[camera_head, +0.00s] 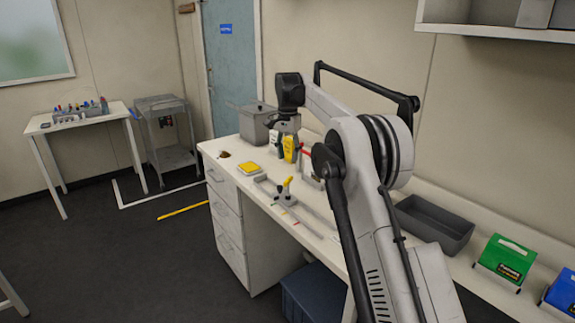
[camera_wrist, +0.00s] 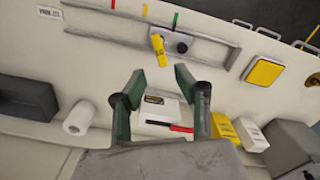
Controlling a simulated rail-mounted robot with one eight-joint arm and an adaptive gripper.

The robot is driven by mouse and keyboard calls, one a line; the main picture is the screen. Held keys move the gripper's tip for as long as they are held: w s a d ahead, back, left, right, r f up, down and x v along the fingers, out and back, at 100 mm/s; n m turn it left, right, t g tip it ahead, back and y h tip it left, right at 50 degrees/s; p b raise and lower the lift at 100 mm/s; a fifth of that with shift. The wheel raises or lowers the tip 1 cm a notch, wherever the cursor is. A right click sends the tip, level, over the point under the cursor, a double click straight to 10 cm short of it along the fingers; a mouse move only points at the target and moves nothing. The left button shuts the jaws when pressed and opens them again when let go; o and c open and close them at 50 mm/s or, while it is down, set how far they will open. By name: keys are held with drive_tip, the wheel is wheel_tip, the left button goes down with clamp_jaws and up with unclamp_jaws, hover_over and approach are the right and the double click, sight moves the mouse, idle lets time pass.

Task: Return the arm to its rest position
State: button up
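My arm (camera_head: 365,165) reaches out over the long white bench in the head view, with its wrist end above the bench's far part. My gripper (camera_wrist: 160,80) points down in the wrist view. Its two dark green fingers stand apart, with no object held between them. It also shows small in the head view (camera_head: 288,140), where its fingertips are hard to make out. In the wrist view a white box (camera_wrist: 160,113) lies below and between the fingers, with a red and black marker (camera_wrist: 168,126) on or beside it. Contact between fingers and box cannot be made out.
The bench (camera_head: 222,166) carries a grey bin (camera_head: 257,124), yellow pad (camera_head: 249,168), rail fixture with yellow handle (camera_head: 286,188), yellow bottle (camera_head: 290,149), grey tray (camera_head: 435,226) and green box (camera_head: 506,260). A wall shelf (camera_head: 490,30) hangs upper right. The floor left is mostly clear.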

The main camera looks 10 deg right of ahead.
drive_tip(key=s+r+n+t, duration=0.2)
drive_tip(key=s+r, duration=0.8)
drive_tip(key=s+r+n+t, duration=0.2)
drive_tip(key=s+r, duration=0.1)
drive_tip(key=s, duration=1.3)
drive_tip(key=s+f+n+t, duration=0.1)
drive_tip(key=s+f, duration=0.5)
drive_tip(key=s, duration=0.7)
drive_tip(key=s+f+n+t, duration=0.2)
drive_tip(key=s+f, duration=0.5)
drive_tip(key=s, duration=0.7)
drive_tip(key=shift+f+n, duration=0.2)
drive_tip(key=shift+n, duration=0.5)
drive_tip(key=shift+s, duration=0.1)
